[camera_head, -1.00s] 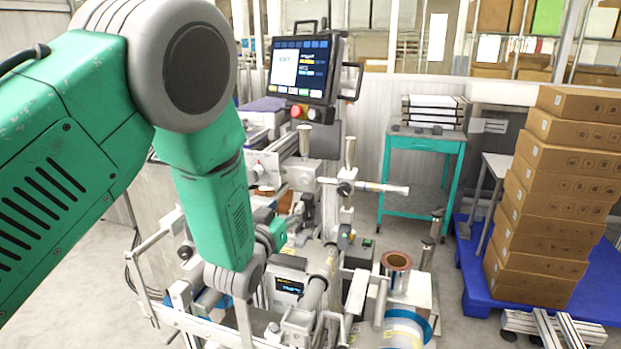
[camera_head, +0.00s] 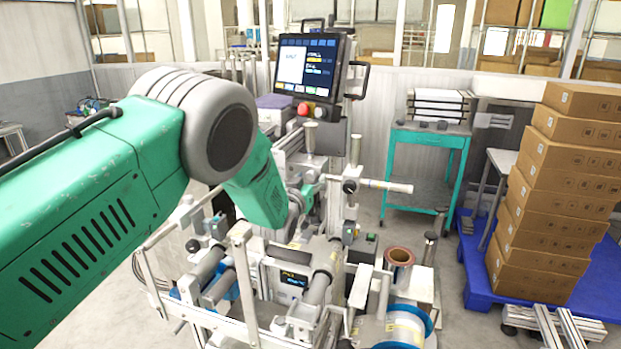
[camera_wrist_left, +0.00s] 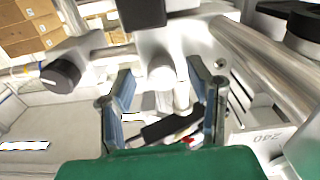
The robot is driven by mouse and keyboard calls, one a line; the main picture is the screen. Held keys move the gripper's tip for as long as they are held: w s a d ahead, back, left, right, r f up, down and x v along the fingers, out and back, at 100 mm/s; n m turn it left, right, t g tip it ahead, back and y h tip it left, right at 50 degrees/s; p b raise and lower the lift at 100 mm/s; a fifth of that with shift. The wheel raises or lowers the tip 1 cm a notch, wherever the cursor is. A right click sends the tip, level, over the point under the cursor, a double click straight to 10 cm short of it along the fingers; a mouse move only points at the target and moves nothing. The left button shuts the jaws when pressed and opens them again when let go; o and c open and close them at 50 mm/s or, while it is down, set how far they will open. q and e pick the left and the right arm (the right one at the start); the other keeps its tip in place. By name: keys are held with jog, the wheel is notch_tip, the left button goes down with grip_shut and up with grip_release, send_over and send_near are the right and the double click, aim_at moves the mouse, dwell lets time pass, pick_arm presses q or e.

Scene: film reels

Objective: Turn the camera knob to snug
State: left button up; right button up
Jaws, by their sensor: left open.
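My left arm comes in from the left in the head view, its wrist low over the middle of the machine, with the fingers hidden or too small to make out there. In the left wrist view my left gripper (camera_wrist_left: 160,88) is open, its two blue-padded fingers apart. A pale, short cylinder on a light bracket shows between and beyond the fingertips; I cannot tell whether they touch it. A black knob (camera_wrist_left: 62,75) sits on a shaft left of the fingers. A black knob (camera_head: 349,187) also shows on the machine's post in the head view. I cannot tell which knob is the camera's. My right gripper is out of view.
The machine's screen (camera_head: 306,68) stands behind my wrist. Metal rollers and rails crowd around it, with a copper-coloured reel (camera_head: 399,257) at right. A teal cart (camera_head: 430,139) and stacked cartons (camera_head: 562,190) stand farther right. Bare floor lies between.

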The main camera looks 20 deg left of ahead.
pick_arm(q)
jog(key=shift+w+a, duration=0.15)
jog(key=shift+w, duration=0.1)
grip_shut()
